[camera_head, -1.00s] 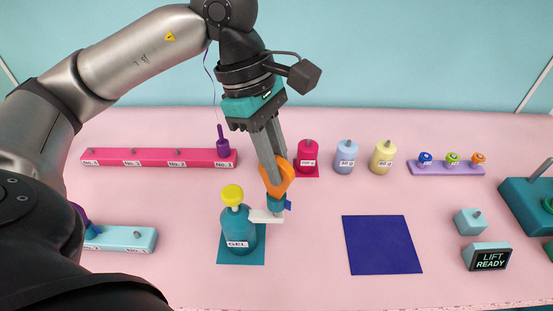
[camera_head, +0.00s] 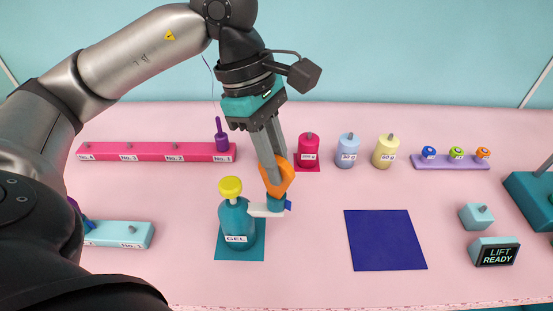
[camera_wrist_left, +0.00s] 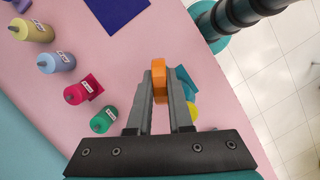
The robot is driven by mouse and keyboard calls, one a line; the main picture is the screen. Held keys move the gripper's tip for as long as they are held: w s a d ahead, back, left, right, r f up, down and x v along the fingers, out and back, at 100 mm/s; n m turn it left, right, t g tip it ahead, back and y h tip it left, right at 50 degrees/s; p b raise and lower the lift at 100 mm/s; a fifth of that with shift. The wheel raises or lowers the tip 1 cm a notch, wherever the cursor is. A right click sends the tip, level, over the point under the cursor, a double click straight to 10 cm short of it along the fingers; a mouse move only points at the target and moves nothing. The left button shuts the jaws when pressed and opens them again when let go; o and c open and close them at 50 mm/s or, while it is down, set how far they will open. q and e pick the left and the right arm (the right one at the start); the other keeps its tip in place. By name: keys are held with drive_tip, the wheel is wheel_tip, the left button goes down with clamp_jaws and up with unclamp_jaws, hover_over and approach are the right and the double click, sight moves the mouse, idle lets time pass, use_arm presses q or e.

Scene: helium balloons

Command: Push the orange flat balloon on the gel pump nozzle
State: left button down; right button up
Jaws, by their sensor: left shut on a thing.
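The orange flat balloon (camera_head: 287,177) is held between the fingers of my left gripper (camera_head: 272,178). It also shows between the fingertips in the left wrist view (camera_wrist_left: 158,80). The teal gel pump bottle (camera_head: 234,222) stands upright with a yellow top (camera_head: 230,187) and a label reading GEL. Its white arm (camera_head: 262,210) reaches right to a teal nozzle piece (camera_head: 276,204) with a blue tab. The balloon's lower end is right above this piece and appears to meet it; I cannot tell whether it is around it. My right gripper is not in view.
Red (camera_head: 308,150), light blue (camera_head: 347,152) and yellow (camera_head: 385,152) weights stand behind to the right. A magenta peg rail (camera_head: 150,151) is at the back left. A dark blue mat (camera_head: 385,240) lies bare at right. A LIFT READY box (camera_head: 494,252) sits at front right.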

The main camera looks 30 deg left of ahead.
use_arm(q)
drive_tip(key=shift+f, duration=0.3)
drive_tip(key=c, duration=0.8)
unclamp_jaws()
drive_tip(key=shift+r, duration=0.1)
drive_tip(key=shift+o, duration=0.2)
drive_tip(key=shift+p+v, duration=2.25)
drive_tip(key=shift+v, duration=1.8)
